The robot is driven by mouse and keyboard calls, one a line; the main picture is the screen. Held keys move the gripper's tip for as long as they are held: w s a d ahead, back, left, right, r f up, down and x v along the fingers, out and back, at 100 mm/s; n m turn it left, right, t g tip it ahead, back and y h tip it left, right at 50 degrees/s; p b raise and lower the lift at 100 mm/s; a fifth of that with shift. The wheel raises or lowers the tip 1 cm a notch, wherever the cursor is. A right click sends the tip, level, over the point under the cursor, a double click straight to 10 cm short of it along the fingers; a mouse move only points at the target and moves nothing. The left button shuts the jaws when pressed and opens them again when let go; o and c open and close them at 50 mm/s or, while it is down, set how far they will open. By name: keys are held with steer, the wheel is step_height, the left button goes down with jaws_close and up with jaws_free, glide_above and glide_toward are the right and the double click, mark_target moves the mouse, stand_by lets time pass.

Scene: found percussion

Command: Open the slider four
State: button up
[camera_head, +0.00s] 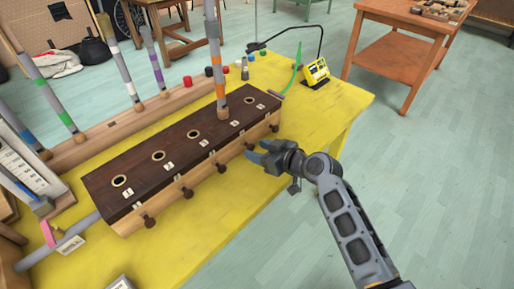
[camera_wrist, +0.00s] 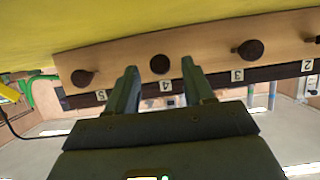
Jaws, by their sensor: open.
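A long dark-topped wooden box (camera_head: 185,150) lies on the yellow table, with numbered labels and round dark knobs along its front side. The knob of slider four (camera_head: 249,146) is near my gripper (camera_head: 259,151) in the head view. In the wrist view the knob of slider four (camera_wrist: 160,64) appears between the two fingertips of my gripper (camera_wrist: 160,68), above the label 4 (camera_wrist: 164,87). My gripper is open and faces the box front. Whether the fingers touch the knob I cannot tell. A grey pipe with orange bands (camera_head: 216,65) stands upright at hole four.
Neighbouring knobs of slider five (camera_wrist: 82,78) and slider three (camera_wrist: 250,49) flank the fingers. Banded tubes (camera_head: 119,65) stand in a wooden rack behind the box. A yellow device (camera_head: 316,72) is at the table's right. The table's front edge (camera_head: 262,215) is clear.

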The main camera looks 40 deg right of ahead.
steer(key=shift+w+f, duration=0.25)
steer(key=shift+w, duration=0.35)
jaws_close()
stand_by(0.3)
